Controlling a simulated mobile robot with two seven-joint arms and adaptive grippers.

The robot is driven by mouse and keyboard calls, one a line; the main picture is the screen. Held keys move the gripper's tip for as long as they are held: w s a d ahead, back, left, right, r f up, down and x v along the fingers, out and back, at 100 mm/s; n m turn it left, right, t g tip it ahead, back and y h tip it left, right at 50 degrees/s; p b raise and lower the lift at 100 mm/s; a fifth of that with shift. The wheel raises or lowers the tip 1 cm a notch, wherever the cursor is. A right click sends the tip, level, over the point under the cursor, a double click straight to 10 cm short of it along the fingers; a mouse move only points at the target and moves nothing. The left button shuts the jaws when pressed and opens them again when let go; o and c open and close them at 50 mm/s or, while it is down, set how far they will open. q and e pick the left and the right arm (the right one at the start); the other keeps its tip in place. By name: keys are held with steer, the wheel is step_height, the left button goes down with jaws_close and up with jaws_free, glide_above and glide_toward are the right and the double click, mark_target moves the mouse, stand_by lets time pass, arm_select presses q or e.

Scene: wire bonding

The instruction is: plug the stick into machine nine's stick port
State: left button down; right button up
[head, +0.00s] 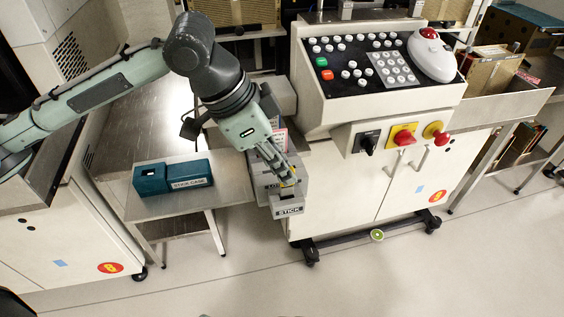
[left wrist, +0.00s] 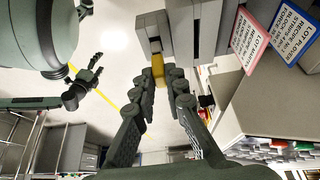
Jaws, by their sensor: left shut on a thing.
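My left gripper (head: 287,180) is shut on the small yellow stick (left wrist: 158,74), which shows between its fingertips in the left wrist view. The stick's far end meets or nearly meets a grey block (left wrist: 151,32); I cannot tell whether it is inside. In the head view a grey block labelled STICK (head: 289,209), seemingly the stick port, sits just below the fingertips at the left side of the machine (head: 345,205). The machine's number badge (head: 438,196) is too small to read. A dark gripper (left wrist: 76,92), seemingly my right one, shows in the left wrist view; its jaw state is unclear.
A teal case labelled STICK CASE (head: 172,178) lies on a metal side table (head: 225,186). Larger grey holders stand beside the port, with a pink card (left wrist: 250,40) and a blue-edged card (left wrist: 292,32). The console has a red-topped white device (head: 432,55).

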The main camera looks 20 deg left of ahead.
arm_select(q)
steer(key=shift+f+b, duration=0.3)
steer(key=shift+f, duration=1.2)
steer(key=c, duration=1.5)
jaws_free()
steer(key=v, duration=1.2)
